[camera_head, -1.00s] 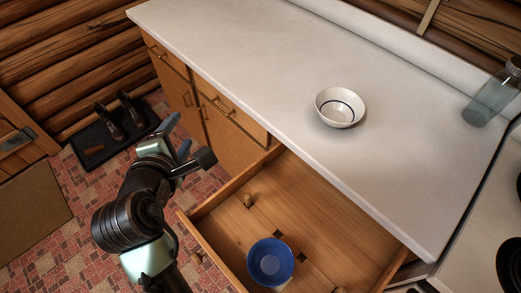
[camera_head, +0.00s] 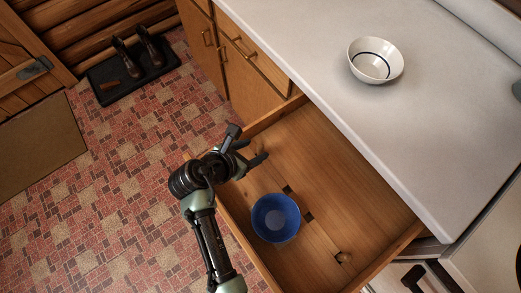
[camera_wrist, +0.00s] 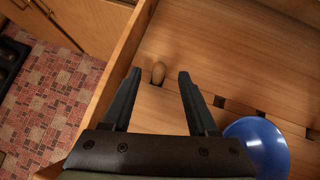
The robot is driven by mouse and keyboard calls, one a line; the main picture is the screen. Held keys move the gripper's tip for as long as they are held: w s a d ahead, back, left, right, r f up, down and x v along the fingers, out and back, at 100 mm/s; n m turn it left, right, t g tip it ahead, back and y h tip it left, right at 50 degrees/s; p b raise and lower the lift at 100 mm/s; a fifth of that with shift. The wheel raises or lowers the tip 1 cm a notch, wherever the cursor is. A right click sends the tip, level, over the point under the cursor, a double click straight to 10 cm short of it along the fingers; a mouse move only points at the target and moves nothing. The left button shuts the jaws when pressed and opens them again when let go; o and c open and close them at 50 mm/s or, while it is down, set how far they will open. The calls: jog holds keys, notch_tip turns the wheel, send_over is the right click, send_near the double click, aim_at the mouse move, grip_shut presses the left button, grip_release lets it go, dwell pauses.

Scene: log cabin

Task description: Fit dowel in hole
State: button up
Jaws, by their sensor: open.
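A small wooden dowel (camera_wrist: 158,72) stands near the left wall of the open drawer (camera_head: 345,165) in the wrist view, with a dark patch at its foot. My gripper (camera_head: 256,152) is open over the drawer's left part, and its fingertips appear on either side of this dowel in the wrist view, not closed on it. In the head view my gripper hides that dowel. A second dowel (camera_head: 343,257) is at the drawer's right end.
A blue bowl (camera_head: 275,218) sits in the drawer beside the holes, close to my right finger in the wrist view (camera_wrist: 258,145). The drawer walls enclose the area. A white bowl (camera_head: 375,60) stands on the countertop (camera_head: 420,125) above.

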aim_at(258, 149)
jog(key=shift+f+b+x, duration=0.2)
jog(key=shift+b+x, duration=0.15)
jog(key=shift+x, duration=2.3)
jog(key=shift+s+a, duration=0.15)
grip_shut()
